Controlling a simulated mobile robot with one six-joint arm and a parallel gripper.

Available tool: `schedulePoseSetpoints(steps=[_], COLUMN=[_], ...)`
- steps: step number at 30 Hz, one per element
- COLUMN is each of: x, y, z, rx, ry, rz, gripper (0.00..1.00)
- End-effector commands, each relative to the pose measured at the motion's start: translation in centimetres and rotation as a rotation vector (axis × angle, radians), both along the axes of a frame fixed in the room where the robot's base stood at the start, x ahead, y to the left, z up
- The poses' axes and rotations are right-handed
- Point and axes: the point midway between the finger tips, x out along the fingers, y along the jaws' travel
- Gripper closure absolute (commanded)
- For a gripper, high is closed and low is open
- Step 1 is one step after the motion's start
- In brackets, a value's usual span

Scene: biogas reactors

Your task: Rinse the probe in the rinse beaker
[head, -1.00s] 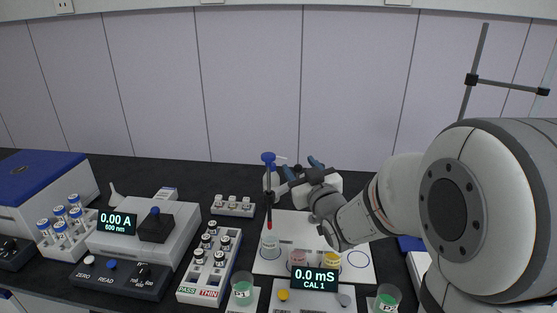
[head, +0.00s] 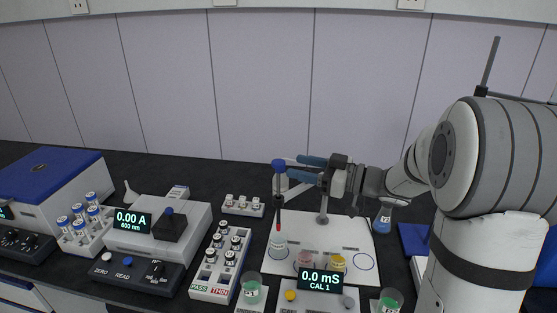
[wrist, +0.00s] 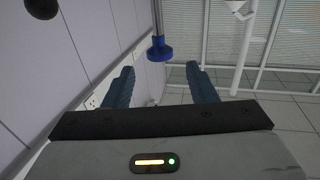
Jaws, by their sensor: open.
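The probe (head: 278,200) is a slim upright rod with a blue cap and a red lower part. Its lower end is over or in a clear beaker (head: 278,246) on the white mat; I cannot tell which. My gripper (head: 298,168) is open, with its blue fingers pointing left at the probe's upper part. In the wrist view, the blue cap (wrist: 159,50) shows beyond and between the open fingertips (wrist: 160,74), apparently not gripped. Pink (head: 305,258) and yellow (head: 337,263) containers stand on the mat. Which vessel is the rinse beaker is not readable.
The meter (head: 320,281) reads 0.0 mS, CAL 1. Green-liquid beakers (head: 251,289) stand at the front. A vial rack (head: 221,262) and a photometer (head: 165,232) are to the left. A blue-liquid flask (head: 383,219) is at right. The mat's right circle (head: 362,262) is empty.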

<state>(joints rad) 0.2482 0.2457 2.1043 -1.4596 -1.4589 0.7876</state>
Motion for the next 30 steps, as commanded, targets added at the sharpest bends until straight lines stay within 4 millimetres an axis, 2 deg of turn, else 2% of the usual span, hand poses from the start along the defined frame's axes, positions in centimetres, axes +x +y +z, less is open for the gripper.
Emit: schedulePoseSetpoints(steps=[6,12,22,30], x=[1.4,2.3,2.5,2.5], y=[3.6,5.5,5.9,5.9], z=[0.1,0.1,0.0,0.0], rx=[0.000,0.000,-0.001,-0.001], ry=[-0.001,-0.001,-0.002,-0.002], rz=[0.004,0.001,-0.001,-0.002], gripper=[0.48,0.48,0.48,0.70])
